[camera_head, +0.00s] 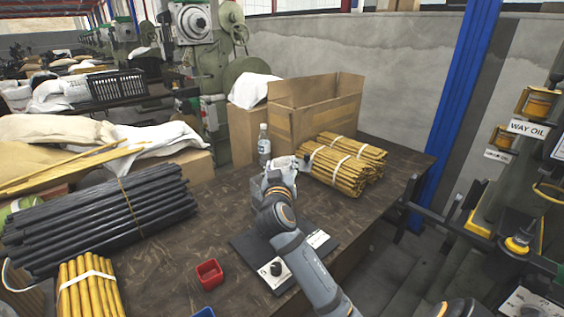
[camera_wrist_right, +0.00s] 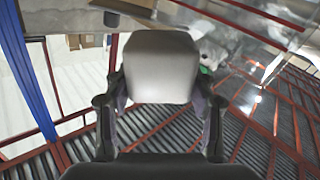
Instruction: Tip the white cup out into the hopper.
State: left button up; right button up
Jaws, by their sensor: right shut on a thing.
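In the right wrist view, a pale, whitish-grey cup (camera_wrist_right: 160,65) fills the middle between the two dark fingers of my right gripper (camera_wrist_right: 160,105). The gripper is shut on it. In the head view, my right arm reaches over the table and ends at the right gripper (camera_head: 281,165), between a clear bottle and bundled yellow rods. The cup is hard to separate from the gripper there, and its contents do not show. I cannot clearly make out a hopper; a small grey shape (camera_head: 257,186) shows beside the wrist, partly hidden. My left gripper is not in view.
The dark table (camera_head: 190,255) holds black rods (camera_head: 100,215), yellow rods (camera_head: 343,165), a clear bottle (camera_head: 264,143), a red bin (camera_head: 209,273) and a dark plate (camera_head: 255,251) under my arm. An open cardboard box (camera_head: 315,108) stands behind. The table's middle left is clear.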

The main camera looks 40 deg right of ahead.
jog(key=n+p, duration=0.3)
jog(key=p, duration=0.1)
jog(key=a+r+n+p, duration=0.1)
jog(key=n+p, duration=0.2)
jog(key=n, duration=0.1)
jog(key=w+r+n+p, duration=0.1)
jog(key=n+p, duration=0.2)
jog(key=p, duration=0.1)
jog(key=shift+a+r+n+p, duration=0.15)
jog(key=shift+r+n+p, duration=0.1)
jog(key=shift+n+p, duration=0.15)
jog(key=shift+w+a+r+n+p, duration=0.1)
jog(key=shift+w+a+n+p, duration=0.1)
jog(key=shift+n+p, duration=0.55)
jog(key=shift+w+n+p, duration=0.1)
jog(key=shift+n+p, duration=0.2)
jog(key=shift+n, duration=0.25)
